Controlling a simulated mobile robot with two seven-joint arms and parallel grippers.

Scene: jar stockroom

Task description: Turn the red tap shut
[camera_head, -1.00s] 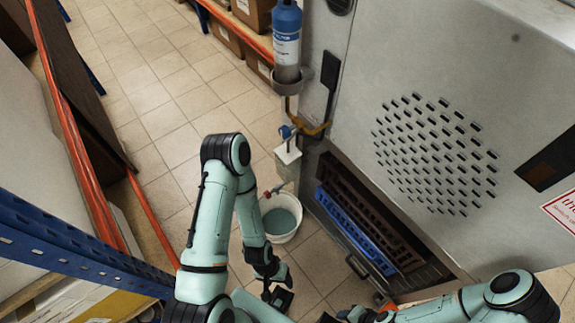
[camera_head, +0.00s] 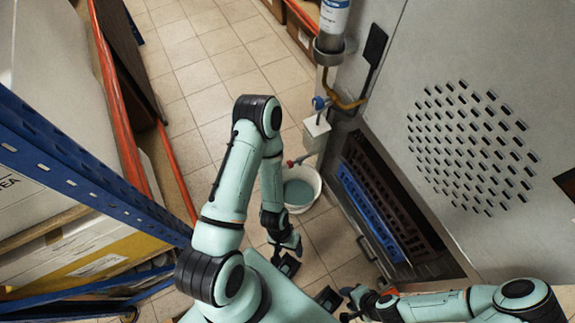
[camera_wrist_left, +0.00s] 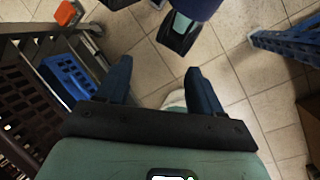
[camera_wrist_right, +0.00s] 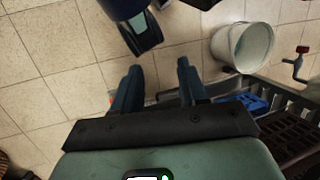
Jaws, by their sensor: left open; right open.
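The red tap (camera_head: 290,163) is a small red handle on a pipe below a white box, at the rim of the white bucket (camera_head: 314,183) in the head view. In the right wrist view its red handle (camera_wrist_right: 302,49) shows at the right edge, beside the bucket. My left gripper (camera_head: 287,247) is open and empty, pointing down over the floor, nearer me than the bucket and apart from the tap. My right gripper (camera_head: 349,303) is open and empty, low at the bottom of the head view, farther from the tap. Neither touches anything.
The grey machine (camera_head: 400,100) stands on the right, with a blue crate (camera_head: 375,215) in its low opening. A blue tap (camera_head: 319,103) sits on a pipe above the white box. A blue shelf frame (camera_head: 90,180) stands close on the left.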

